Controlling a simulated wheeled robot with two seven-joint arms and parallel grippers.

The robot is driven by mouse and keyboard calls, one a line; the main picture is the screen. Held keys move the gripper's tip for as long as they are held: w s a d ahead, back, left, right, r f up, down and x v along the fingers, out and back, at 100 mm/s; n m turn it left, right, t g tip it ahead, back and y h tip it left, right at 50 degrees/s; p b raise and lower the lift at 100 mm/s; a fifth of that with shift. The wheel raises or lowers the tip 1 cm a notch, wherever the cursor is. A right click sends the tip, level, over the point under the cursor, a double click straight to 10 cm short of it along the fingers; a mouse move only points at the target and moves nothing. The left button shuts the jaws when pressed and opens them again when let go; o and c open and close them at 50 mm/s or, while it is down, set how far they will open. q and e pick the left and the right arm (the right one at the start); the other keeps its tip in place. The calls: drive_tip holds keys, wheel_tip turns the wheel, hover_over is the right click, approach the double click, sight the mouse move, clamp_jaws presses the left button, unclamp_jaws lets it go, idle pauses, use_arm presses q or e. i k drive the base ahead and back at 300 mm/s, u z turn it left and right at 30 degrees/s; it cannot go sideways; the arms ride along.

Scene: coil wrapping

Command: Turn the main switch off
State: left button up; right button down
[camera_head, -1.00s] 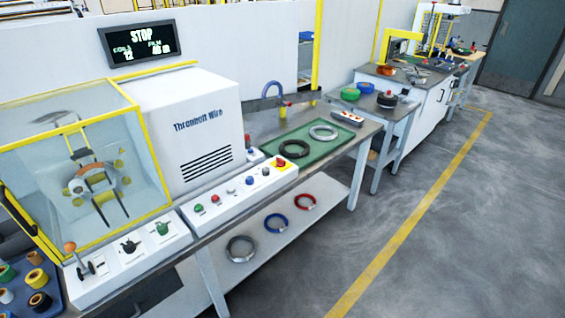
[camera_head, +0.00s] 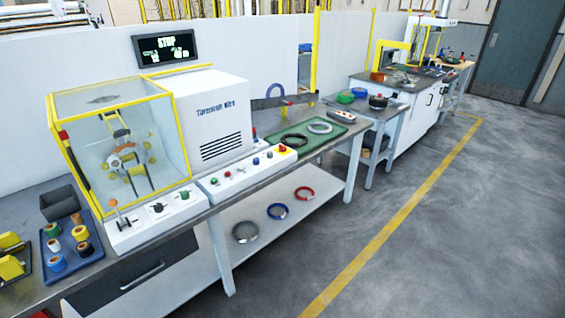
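Neither of my grippers is in view.
A blue tray (camera_head: 84,262) of tape rolls and a dark bin (camera_head: 60,203) sit at the bench's left. A green mat (camera_head: 338,135) with two coils lies right of the machine. Coils rest on the lower shelf (camera_head: 262,260). The grey floor (camera_head: 400,250) in front is open.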

sight(282, 148)
drive_tip(key=u, duration=0.1)
drive_tip(key=k, duration=0.35)
drive_tip(key=z, duration=1.3)
drive_tip(key=i, duration=1.3)
drive_tip(key=z, duration=0.65)
drive_tip(key=i, duration=1.75)
drive_tip(key=u, duration=0.95)
drive_tip(key=i, duration=0.9)
drive_tip(key=u, duration=1.1)
